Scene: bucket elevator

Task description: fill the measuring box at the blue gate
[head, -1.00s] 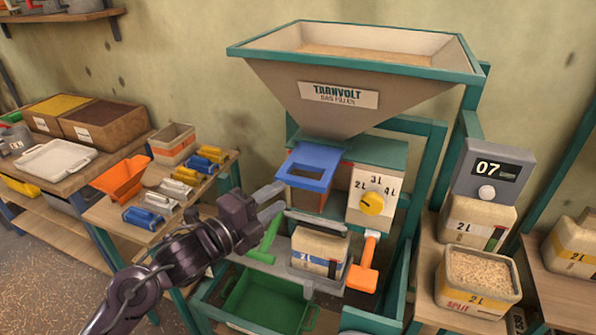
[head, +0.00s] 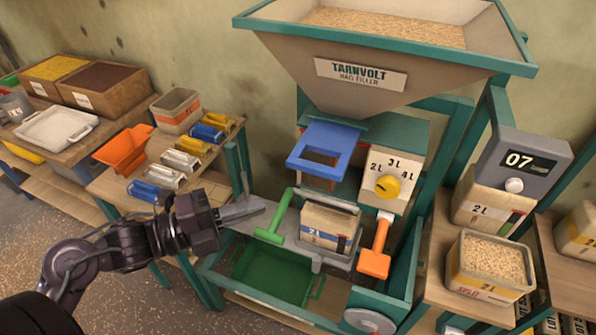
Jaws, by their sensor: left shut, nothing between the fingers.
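The blue gate (head: 325,150) sits under the spout of the grain hopper (head: 385,60). Its frame sticks out toward me, and its opening shows something brownish. The measuring box appears to be the compartment below it, mostly hidden; its fill level cannot be seen. Beside it, a dial panel (head: 393,176) marked 2L, 3L and 4L has a yellow knob (head: 387,188) turned toward 2L. My left gripper (head: 255,209) is shut and empty, close to the green lever (head: 276,220), left of and below the gate; contact with the lever cannot be told. My right gripper is out of view.
A green tray (head: 270,275) lies beneath.

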